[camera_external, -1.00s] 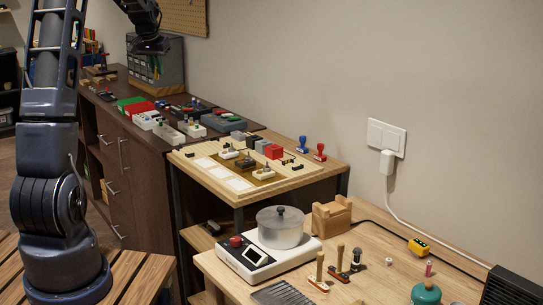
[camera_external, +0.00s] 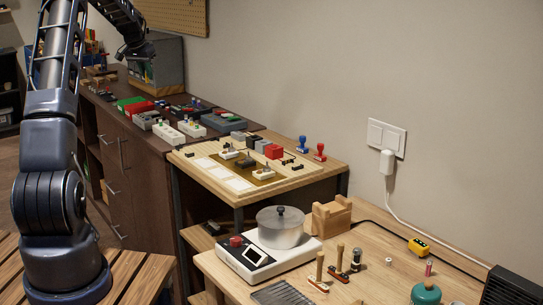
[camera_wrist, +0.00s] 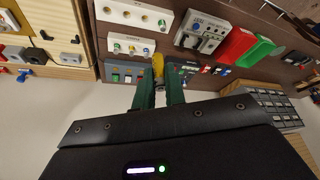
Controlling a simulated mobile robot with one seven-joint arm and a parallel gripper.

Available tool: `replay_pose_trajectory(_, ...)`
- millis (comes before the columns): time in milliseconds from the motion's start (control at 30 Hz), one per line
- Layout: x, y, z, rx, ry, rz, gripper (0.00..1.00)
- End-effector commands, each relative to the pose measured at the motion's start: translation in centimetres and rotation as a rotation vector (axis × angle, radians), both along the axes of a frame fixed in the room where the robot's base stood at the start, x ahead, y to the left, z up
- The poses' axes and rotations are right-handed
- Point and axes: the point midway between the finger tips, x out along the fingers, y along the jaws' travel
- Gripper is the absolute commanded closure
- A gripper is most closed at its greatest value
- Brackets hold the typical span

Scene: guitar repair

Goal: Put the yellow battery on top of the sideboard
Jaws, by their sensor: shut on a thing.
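The yellow battery (camera_wrist: 158,66) shows in the wrist view between the tips of my gripper (camera_wrist: 160,84), which is shut on it. In the external view my gripper (camera_external: 148,76) is small and dark, above the far part of the sideboard, in front of the grey drawer cabinet; the battery cannot be made out there. The sideboard (camera_external: 145,182) is a dark brown cabinet along the wall with many items on its top. In the wrist view the battery appears over the sideboard top, near a white switch box; I cannot tell its height above the top.
A grey drawer cabinet (camera_external: 168,65) stands at the sideboard's back. Red and green boxes (camera_external: 137,107), white boxes (camera_external: 170,134) and a grey box (camera_external: 223,122) crowd the top. A yellow device (camera_external: 419,247) lies on the near wooden table.

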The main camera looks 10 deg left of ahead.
Motion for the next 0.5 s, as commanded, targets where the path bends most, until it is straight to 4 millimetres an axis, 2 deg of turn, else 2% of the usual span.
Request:
replay_pose_trajectory(267,-0.1,0.0,-3.2,-0.001,0.002,0.001,1.0)
replay_pose_trajectory(500,-0.1,0.0,-8.3,0.0,0.003,0.001,1.0)
